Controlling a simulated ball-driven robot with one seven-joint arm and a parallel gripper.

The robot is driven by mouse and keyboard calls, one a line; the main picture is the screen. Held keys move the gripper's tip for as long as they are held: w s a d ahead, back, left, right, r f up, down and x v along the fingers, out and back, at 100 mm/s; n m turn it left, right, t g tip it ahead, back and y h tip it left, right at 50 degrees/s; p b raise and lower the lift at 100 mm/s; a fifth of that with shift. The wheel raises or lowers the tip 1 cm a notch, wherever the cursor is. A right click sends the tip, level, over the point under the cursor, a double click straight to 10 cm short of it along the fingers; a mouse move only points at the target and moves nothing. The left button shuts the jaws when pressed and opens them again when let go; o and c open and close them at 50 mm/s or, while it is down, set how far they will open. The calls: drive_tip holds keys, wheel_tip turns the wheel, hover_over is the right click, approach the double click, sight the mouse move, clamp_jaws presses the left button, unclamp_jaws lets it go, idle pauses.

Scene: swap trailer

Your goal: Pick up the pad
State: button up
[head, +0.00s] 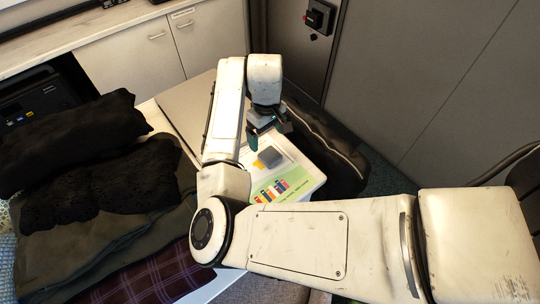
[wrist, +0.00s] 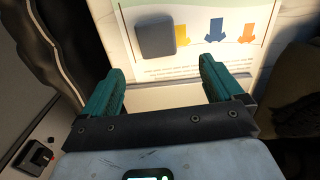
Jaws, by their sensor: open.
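The pad appears to be a small dark grey-blue square with rounded corners (wrist: 155,37), lying flat on a printed white board or sheet (wrist: 200,70). In the head view the pad (head: 270,157) is grey, with a yellow printed patch beside it. My gripper (wrist: 161,72) is open, its two teal fingers spread apart with nothing between them. In the wrist view the pad lies past the fingertips, slightly left of the middle of the gap. In the head view my gripper (head: 267,130) hangs just behind the pad, apart from it in the picture. I cannot tell its height.
Dark folded clothes (head: 95,165) are heaped to the left of the sheet. A black padded item (head: 335,158) lies close on its right. White cabinets (head: 150,50) and a grey wall (head: 430,80) stand behind. A plain grey surface (head: 185,105) lies behind the sheet.

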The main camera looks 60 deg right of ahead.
sight(269, 154)
drive_tip(key=f, duration=0.8)
drive_tip(key=shift+s+d+f+p, duration=0.1)
drive_tip(key=shift+s+f+p, duration=0.05)
drive_tip(key=shift+s+p, duration=0.2)
drive_tip(key=shift+c, duration=0.2)
drive_tip(key=shift+w, duration=0.1)
drive_tip(key=c, duration=1.1)
drive_tip(key=shift+r, duration=0.7)
drive_tip(key=s+a+r, duration=0.3)
drive_tip(key=r, duration=0.1)
drive_tip(key=s+a+r+b, duration=0.1)
drive_tip(key=s+a+r, duration=0.2)
drive_tip(key=s, duration=0.1)
drive_tip(key=s+a+r, duration=0.3)
drive_tip(key=r, duration=0.1)
drive_tip(key=shift+s+r+b, duration=0.35)
drive_tip(key=shift+b, duration=0.05)
